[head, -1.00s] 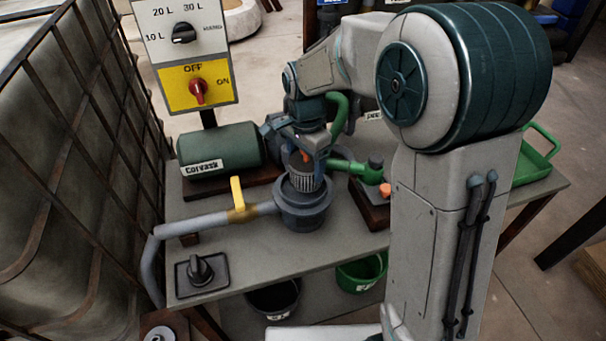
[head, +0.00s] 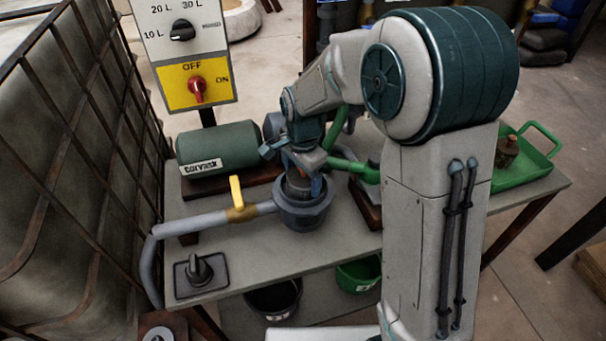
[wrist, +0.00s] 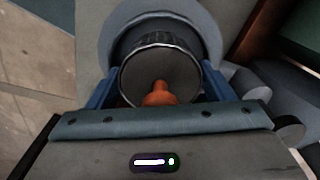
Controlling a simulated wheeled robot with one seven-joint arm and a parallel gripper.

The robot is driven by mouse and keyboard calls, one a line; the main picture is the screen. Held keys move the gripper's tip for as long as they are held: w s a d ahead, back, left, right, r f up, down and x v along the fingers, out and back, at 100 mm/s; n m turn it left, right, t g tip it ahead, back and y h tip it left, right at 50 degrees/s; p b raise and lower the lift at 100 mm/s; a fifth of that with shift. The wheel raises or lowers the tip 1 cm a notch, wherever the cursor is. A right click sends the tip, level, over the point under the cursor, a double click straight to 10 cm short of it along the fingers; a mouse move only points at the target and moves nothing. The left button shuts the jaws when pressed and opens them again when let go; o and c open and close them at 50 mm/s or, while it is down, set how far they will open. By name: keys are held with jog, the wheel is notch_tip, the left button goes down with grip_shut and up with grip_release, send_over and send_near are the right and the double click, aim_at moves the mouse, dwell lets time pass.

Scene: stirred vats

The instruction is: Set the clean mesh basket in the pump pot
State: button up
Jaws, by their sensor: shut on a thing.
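The pump pot (head: 303,215) is a round blue-grey pot on the bench, joined on its left to a grey pipe. The mesh basket (head: 297,186) is a grey cylinder with an orange knob (wrist: 160,96) on top. My gripper (head: 305,176) is directly above the pot and shut on the basket. In the head view the basket's lower part is hidden inside the pot's mouth. In the wrist view my blue fingers flank the basket (wrist: 160,62), and the pot's rim (wrist: 207,22) curves around it. I cannot tell whether the basket touches the pot's bottom.
A yellow-handled valve (head: 238,196) sits on the pipe left of the pot. A green motor (head: 218,149) stands behind. A green tray (head: 537,165) at the right holds a brown cylinder (head: 507,151). A control panel (head: 187,55) rises at the back left. Buckets stand below.

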jog(key=shift+s+f, duration=0.1)
jog(key=shift+f, duration=0.1)
jog(key=o, duration=1)
jog(key=shift+f, duration=0.15)
jog(key=shift+d+f, duration=0.1)
jog(key=shift+r+p, duration=0.4)
jog(key=shift+r, duration=0.15)
notch_tip(320, 180, up, 13)
jog(key=shift+f+p, duration=0.15)
jog(key=shift+p, duration=0.3)
jog(key=shift+s+d, duration=0.15)
jog(key=shift+d, duration=0.05)
jog(key=s+d+n+t, duration=0.1)
jog(key=s+d+n, duration=0.2)
jog(key=s, duration=0.3)
jog(key=s+d+f+n, duration=0.1)
jog(key=s+d+n, duration=0.2)
jog(key=s+d, duration=0.2)
jog(key=s+d+n+t, duration=0.1)
jog(key=s+d+n, duration=0.3)
jog(key=s, duration=0.3)
jog(key=shift+d+f+t, duration=0.25)
jog(key=shift+d+t, duration=0.05)
jog(key=shift+d, duration=0.3)
